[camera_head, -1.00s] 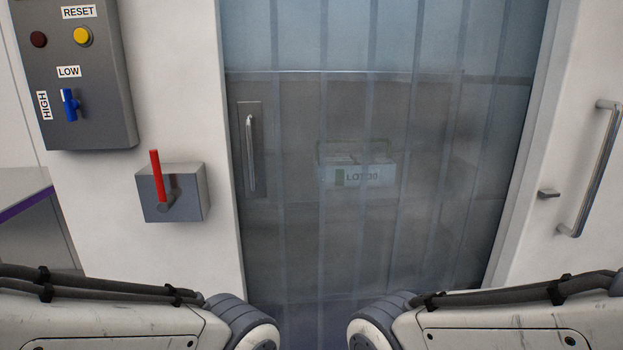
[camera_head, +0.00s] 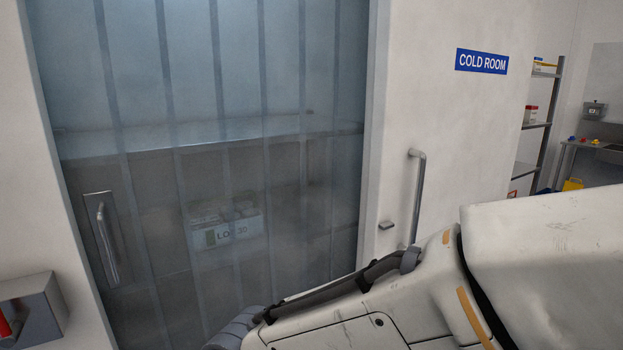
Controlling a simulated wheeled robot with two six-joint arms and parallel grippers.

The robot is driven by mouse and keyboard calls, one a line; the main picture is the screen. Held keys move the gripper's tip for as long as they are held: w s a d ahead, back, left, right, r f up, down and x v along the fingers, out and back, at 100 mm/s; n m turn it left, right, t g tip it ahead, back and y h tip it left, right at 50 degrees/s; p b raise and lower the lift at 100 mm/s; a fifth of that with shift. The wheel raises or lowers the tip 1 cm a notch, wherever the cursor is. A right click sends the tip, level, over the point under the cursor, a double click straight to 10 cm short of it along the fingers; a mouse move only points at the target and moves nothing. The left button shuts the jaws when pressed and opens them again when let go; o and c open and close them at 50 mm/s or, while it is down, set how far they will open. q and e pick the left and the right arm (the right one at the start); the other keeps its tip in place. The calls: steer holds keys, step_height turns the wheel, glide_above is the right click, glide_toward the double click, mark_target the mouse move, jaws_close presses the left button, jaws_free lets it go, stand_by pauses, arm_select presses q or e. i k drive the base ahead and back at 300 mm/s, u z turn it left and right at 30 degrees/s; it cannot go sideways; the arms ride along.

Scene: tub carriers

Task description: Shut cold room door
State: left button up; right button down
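The cold room door (camera_head: 455,125) is a white panel with a tall vertical grey bar handle (camera_head: 417,195) near its left edge. It stands right of the doorway, which is uncovered except for a translucent strip curtain (camera_head: 200,90). A blue COLD ROOM sign (camera_head: 481,61) is at the upper right. A small grey latch piece (camera_head: 386,226) sticks out left of the handle. My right arm crosses the lower right, in front of the handle's lower end.
Through the curtain I see a crate with a LOT label (camera_head: 226,232) and, at left, a second bar handle (camera_head: 109,242) on a plate. A grey box with a red lever (camera_head: 30,308) is at lower left. Shelving (camera_head: 540,125) and a bench stand far right.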

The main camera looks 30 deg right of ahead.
mark_target(453, 78)
steer(key=z, duration=1.75)
steer(key=i, duration=0.35)
steer(key=z, duration=1.1)
steer(key=i, duration=1.75)
steer(key=z, duration=0.25)
steer(key=i, duration=1.55)
steer(key=u, duration=1.25)
steer(key=i, duration=1.05)
steer(key=u, duration=0.85)
